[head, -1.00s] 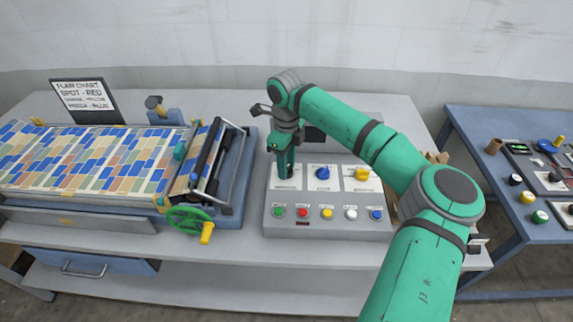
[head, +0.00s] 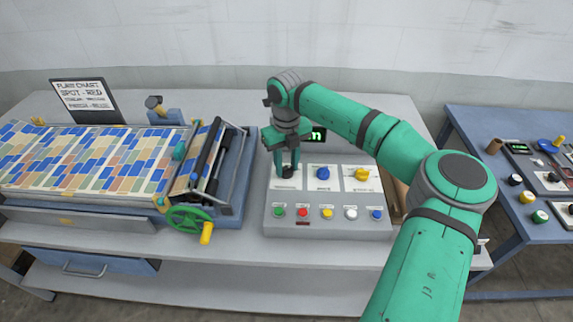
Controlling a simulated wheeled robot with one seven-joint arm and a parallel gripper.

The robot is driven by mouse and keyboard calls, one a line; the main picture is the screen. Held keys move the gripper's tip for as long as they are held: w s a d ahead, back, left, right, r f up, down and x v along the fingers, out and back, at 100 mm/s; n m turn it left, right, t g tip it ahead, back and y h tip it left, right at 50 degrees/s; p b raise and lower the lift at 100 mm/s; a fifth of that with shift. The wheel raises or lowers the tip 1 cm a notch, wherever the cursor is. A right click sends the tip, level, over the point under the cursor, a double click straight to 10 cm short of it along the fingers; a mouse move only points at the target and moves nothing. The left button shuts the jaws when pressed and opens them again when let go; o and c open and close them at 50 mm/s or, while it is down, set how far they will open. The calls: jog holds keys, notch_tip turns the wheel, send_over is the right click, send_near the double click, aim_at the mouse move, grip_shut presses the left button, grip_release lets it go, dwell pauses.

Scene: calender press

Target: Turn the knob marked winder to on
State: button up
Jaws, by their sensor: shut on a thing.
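The control panel (head: 328,229) on the table carries a row of three knobs. The left knob (head: 288,172) is black, the middle knob (head: 323,173) blue and the right knob (head: 361,174) yellow. Their labels are too small to read, so I cannot tell which is marked winder. My gripper (head: 287,171) points down over the left knob and is shut on it, one finger on each side. The fingers and wrist hide part of that knob.
Several coloured buttons (head: 327,212) line the panel's front. Left is the press with a green handwheel (head: 189,219). A blue table (head: 487,178) with more controls stands right.

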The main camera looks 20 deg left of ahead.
aim_at(286, 168)
jog(key=shift+w+r, duration=0.1)
dwell(0.3)
jog(key=o, duration=1)
jog(key=shift+o, duration=0.2)
notch_tip(286, 168, up, 11)
